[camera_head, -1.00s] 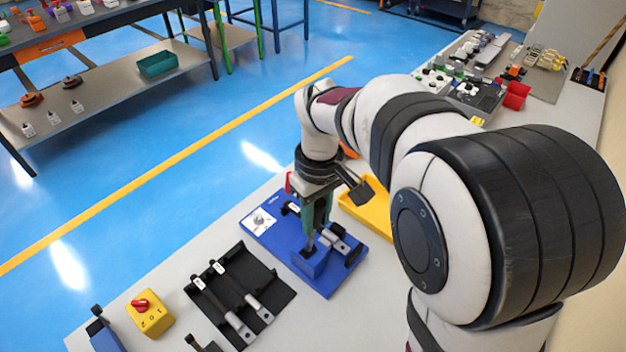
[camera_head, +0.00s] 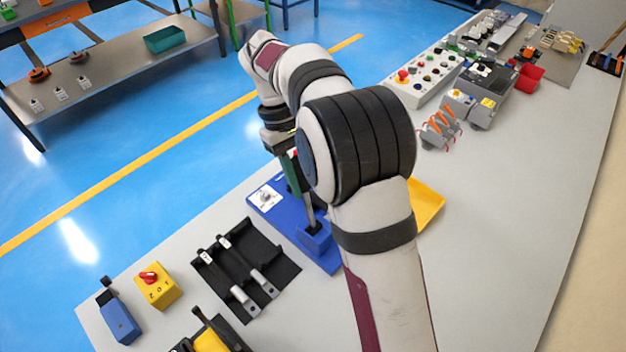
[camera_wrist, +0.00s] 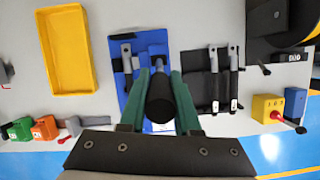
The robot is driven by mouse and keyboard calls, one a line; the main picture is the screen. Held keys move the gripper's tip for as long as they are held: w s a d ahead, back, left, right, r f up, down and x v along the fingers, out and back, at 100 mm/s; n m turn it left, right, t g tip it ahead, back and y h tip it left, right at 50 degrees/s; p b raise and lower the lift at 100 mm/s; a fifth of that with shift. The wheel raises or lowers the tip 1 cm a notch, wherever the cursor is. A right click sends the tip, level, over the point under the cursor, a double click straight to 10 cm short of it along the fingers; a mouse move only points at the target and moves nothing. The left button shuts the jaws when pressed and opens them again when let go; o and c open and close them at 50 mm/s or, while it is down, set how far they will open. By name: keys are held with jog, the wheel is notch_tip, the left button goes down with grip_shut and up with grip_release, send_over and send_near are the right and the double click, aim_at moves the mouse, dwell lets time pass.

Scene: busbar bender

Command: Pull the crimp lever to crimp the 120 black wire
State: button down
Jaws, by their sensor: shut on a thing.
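The crimp lever (camera_head: 309,212) is a grey shaft rising from a blue block on the blue crimp base (camera_head: 264,213). It leans to the left in the head view. My gripper (camera_head: 293,178) is shut on its upper part. In the wrist view, the lever's round black grip (camera_wrist: 160,100) sits between the two green fingers of my gripper (camera_wrist: 160,86). A black wire with a grey lug (camera_wrist: 127,62) lies on the blue base left of the fingers. No 120 marking is legible on it. My arm hides part of the base in the head view.
A black holder (camera_head: 250,278) with two lugged wires stands beside the base. A yellow tray (camera_head: 427,205) is behind my arm. A yellow switch box (camera_head: 158,287) and a blue device (camera_head: 119,320) stand near the table's front left. The right of the table (camera_head: 500,240) is mostly clear.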

jog(key=shift+w+a+f+g+h, duration=0.3)
jog(key=shift+w+a+g+h, duration=0.4)
jog(key=shift+w+a+g, duration=0.1)
jog(key=c, duration=0.6)
grip_release()
jog(key=shift+r, duration=0.1)
notch_tip(320, 180, up, 3)
jog(key=shift+r, duration=0.2)
jog(key=s+d+r, duration=0.1)
jog(key=d+r, duration=0.1)
jog(key=d, duration=0.1)
jog(key=s+d+r, duration=0.1)
jog(key=d+r, duration=0.2)
jog(key=d, duration=0.1)
jog(key=s+d+r, duration=0.1)
jog(key=d+r, duration=0.1)
jog(key=d, duration=0.2)
jog(key=shift+d+r, duration=0.2)
jog(key=shift+d, duration=0.05)
